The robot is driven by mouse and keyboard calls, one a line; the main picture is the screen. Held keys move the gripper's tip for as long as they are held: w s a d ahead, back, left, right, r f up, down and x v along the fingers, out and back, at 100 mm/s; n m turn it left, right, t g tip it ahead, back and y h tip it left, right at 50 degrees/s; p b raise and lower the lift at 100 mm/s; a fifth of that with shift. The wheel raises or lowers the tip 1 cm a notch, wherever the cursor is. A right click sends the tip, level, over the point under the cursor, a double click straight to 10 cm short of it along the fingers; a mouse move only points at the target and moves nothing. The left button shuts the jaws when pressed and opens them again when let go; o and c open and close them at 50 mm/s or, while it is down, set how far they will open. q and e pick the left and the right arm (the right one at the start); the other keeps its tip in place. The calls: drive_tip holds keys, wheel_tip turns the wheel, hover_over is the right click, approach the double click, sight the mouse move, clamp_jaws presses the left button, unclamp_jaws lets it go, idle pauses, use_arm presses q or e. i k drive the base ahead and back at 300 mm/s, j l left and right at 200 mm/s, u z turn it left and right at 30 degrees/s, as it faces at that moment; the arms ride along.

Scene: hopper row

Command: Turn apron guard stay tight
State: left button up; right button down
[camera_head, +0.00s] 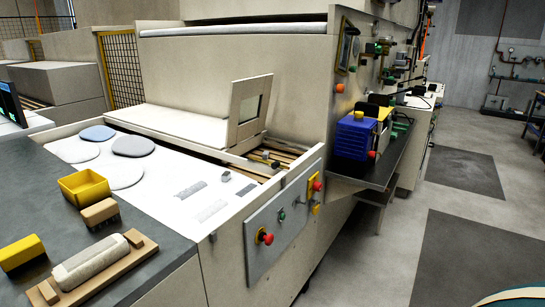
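A small grey block (225,176) sits on the apron's right side. I cannot tell which of these parts is the guard's stay, or whether it is tight. Neither of my grippers is in view.
A control plate with a red knob (265,237) is on the machine's front. A yellow bin (84,187), brushes and a roller on a wooden board (92,268) lie on the dark counter. Floor at right is clear.

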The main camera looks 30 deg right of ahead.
sight(276, 165)
drive_tip(key=i+l+u, duration=0.25)
drive_tip(key=l, duration=0.8)
drive_tip(key=i+l+u, duration=0.15)
drive_tip(key=l+u, duration=0.15)
drive_tip(key=l, duration=0.75)
drive_tip(key=l+u, duration=0.25)
drive_tip(key=l, duration=0.8)
